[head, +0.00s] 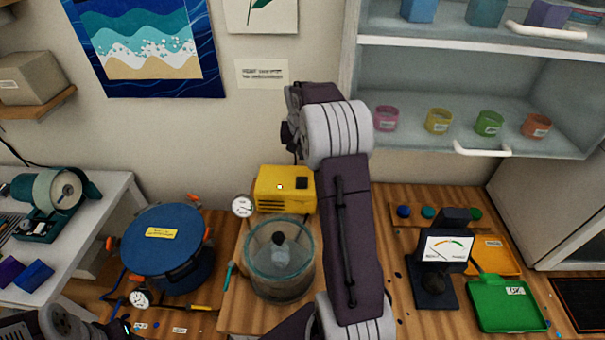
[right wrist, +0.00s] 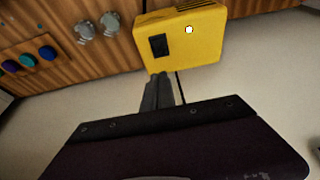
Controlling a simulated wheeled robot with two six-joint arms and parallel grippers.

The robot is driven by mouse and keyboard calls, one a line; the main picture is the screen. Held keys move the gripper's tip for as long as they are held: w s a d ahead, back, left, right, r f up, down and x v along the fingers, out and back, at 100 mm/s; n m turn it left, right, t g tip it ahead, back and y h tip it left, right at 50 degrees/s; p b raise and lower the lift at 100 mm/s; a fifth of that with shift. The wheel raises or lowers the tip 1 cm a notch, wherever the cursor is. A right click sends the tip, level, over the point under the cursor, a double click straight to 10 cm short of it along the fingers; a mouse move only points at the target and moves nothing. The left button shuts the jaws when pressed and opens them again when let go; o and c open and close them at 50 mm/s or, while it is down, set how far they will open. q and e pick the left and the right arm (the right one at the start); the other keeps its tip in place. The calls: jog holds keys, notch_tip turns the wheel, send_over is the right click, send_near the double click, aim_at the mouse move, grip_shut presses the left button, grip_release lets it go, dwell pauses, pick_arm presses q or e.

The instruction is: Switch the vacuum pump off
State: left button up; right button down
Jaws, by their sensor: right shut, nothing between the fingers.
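The vacuum pump is a yellow box (head: 270,180) on the wooden bench by the wall, behind the glass chamber (head: 262,268). Its black switch (head: 302,182) is on the right part of its top, and a small pale light (head: 279,187) shows on it. In the right wrist view the pump (right wrist: 205,40) is at top centre with the switch (right wrist: 158,46) and a bright light (right wrist: 189,29). My right gripper (right wrist: 160,78) is shut and empty, its tips just short of the switch in that view. Contact cannot be told. The head view hides those fingertips. My left fingers do not show.
A blue pot (head: 160,250) stands left of the chamber, with gauges (head: 243,206) nearby. A shelf cabinet (head: 460,50) hangs above right. Coloured knobs (right wrist: 48,53) show in the right wrist view.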

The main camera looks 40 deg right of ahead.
aim_at(304, 181)
jog(key=p+x, duration=0.1)
jog(key=x, duration=0.3)
jog(key=p+x, duration=0.1)
jog(key=x, duration=0.3)
jog(key=p+x, duration=0.1)
jog(key=x, duration=0.3)
jog(key=shift+s+a+f, duration=0.15)
jog(key=shift+s+f, duration=0.05)
jog(key=shift+s, duration=0.15)
jog(key=shift+f, duration=0.3)
jog(key=shift+f, duration=0.3)
jog(key=shift+r, duration=0.15)
jog(key=shift+s+a+b, duration=0.3)
jog(key=shift+s+b, duration=0.05)
jog(key=shift+s, duration=0.05)
jog(key=shift+s+a, duration=0.2)
jog(key=shift+s, duration=0.1)
